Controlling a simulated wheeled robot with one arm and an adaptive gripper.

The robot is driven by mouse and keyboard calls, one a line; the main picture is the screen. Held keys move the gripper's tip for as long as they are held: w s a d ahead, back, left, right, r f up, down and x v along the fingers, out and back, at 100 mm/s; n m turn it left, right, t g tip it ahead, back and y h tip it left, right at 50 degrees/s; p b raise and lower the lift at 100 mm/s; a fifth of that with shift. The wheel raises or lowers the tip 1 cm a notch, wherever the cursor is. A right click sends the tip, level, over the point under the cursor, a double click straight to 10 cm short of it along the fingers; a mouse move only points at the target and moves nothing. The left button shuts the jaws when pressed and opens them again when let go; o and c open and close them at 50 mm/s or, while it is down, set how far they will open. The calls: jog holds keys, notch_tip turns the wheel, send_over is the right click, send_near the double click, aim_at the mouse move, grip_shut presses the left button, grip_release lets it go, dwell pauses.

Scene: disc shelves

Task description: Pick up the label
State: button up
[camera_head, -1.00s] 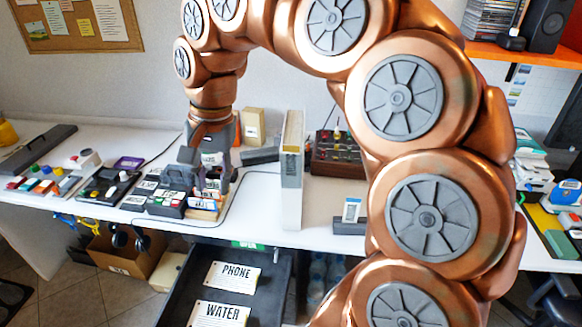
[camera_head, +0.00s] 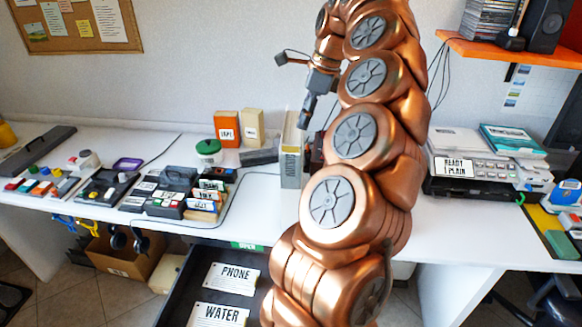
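Several label cards are in view, and I cannot tell which one is meant. A dark tray (camera_head: 160,208) on the left of the table holds small upright cards, with white lettered labels (camera_head: 208,196) at its right end. A PHONE label (camera_head: 233,277) and a WATER label (camera_head: 218,315) lie in the open dark drawer (camera_head: 172,290) below the table. My gripper (camera_head: 292,88) is raised above the table's back, in front of the wall. Its two dark fingers are spread apart, and I see nothing between them.
A white upright box file (camera_head: 291,160) stands below my gripper. An orange box (camera_head: 227,128), a beige box (camera_head: 252,127) and a green-lidded jar (camera_head: 208,151) stand at the back. A machine with a READY PLAIN sign (camera_head: 454,168) is right. An orange shelf (camera_head: 510,52) juts out upper right.

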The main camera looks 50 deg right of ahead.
jog(key=shift+a+p+x, duration=0.2)
jog(key=shift+p+x, duration=0.3)
jog(key=shift+x, duration=0.7)
jog(key=shift+a+p+x, duration=0.2)
jog(key=shift+p+x, duration=0.25)
jog(key=shift+x, duration=0.75)
jog(key=shift+w+x, duration=0.2)
jog(key=shift+x, duration=1.1)
grip_shut()
